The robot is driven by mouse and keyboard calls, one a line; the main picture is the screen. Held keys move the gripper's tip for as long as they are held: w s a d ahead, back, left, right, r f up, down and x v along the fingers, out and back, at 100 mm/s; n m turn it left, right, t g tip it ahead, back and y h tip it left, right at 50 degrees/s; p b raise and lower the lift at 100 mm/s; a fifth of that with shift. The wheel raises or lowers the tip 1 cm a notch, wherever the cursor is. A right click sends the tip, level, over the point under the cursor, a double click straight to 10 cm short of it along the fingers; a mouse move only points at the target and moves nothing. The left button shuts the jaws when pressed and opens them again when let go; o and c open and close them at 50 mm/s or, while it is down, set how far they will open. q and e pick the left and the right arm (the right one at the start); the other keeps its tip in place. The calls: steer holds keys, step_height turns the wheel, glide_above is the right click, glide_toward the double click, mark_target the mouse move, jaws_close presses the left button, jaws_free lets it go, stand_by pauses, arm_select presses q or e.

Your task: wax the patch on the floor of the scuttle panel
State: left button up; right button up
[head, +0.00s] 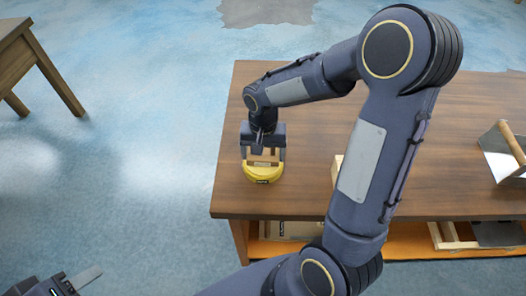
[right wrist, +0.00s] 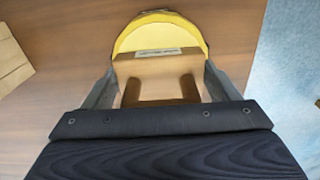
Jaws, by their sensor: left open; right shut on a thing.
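A round yellow waxing tool (head: 262,174) with a wooden handle is at the left end of the wooden table, upright, on or just above the top. My right gripper (head: 265,150) points down and is shut on its handle. In the right wrist view the wooden handle (right wrist: 158,75) sits between the fingers, with the yellow rim (right wrist: 160,35) beyond. My left gripper (head: 78,285) is at the bottom left, empty and open, partly cut off.
The wooden table (head: 235,120) has clear room around the yellow tool. A pale wooden piece (head: 336,168) is partly hidden behind my right arm. The lower shelf (head: 400,247) holds framed pieces (head: 290,230). Another wooden table (head: 15,50) stands at the far left.

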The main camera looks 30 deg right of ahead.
steer(key=shift+f+b, duration=0.35)
steer(key=shift+f, duration=0.05)
stand_by(1.2)
steer(key=shift+r, duration=0.1)
steer(key=shift+r+p, duration=2.75)
steer(key=shift+r, duration=0.75)
steer(key=shift+f, duration=0.1)
